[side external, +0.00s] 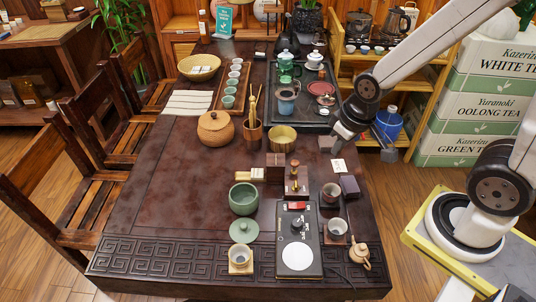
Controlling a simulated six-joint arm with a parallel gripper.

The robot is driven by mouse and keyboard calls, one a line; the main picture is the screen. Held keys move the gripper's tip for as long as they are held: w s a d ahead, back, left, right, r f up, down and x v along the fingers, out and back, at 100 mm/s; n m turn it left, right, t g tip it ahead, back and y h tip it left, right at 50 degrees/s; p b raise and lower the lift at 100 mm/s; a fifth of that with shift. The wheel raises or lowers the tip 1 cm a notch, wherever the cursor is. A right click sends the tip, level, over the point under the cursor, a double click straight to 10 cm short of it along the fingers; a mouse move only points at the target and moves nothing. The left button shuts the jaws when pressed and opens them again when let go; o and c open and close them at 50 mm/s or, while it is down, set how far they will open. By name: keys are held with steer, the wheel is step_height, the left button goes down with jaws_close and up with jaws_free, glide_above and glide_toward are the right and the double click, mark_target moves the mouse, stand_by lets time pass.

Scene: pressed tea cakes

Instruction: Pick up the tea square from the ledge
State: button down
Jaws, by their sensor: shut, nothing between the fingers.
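My gripper (337,147) is shut and empty at the right side of the dark table, low over or near its top. Small dark-brown square pieces (275,160) stand close together mid-table, left of my gripper and apart from it; they look like pressed tea. Another dark block (349,187) lies nearer the camera, below my gripper in the picture. A brown piece (326,143) shows just left of the fingers; I cannot tell if they touch. I cannot tell for certain which piece is the tea square or which surface is the ledge.
A brass bowl (283,138), a lidded wooden jar (215,129) and a tool holder (252,135) stand left of my gripper. A wooden-handled stamp (295,183), a green bowl (243,198) and a black scale (298,245) are nearer.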

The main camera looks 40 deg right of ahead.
stand_by(0.3)
jaws_free()
steer(key=shift+w, duration=0.15)
steer(key=n+g, duration=0.3)
steer(key=n, duration=0.6)
glide_above(258, 172)
steer(key=f, duration=1.5)
steer(key=shift+s+f, duration=0.1)
steer(key=shift+s, duration=0.1)
steer(key=shift+w+f, duration=0.15)
steer(key=shift+f, duration=0.1)
steer(key=shift+f, duration=1.25)
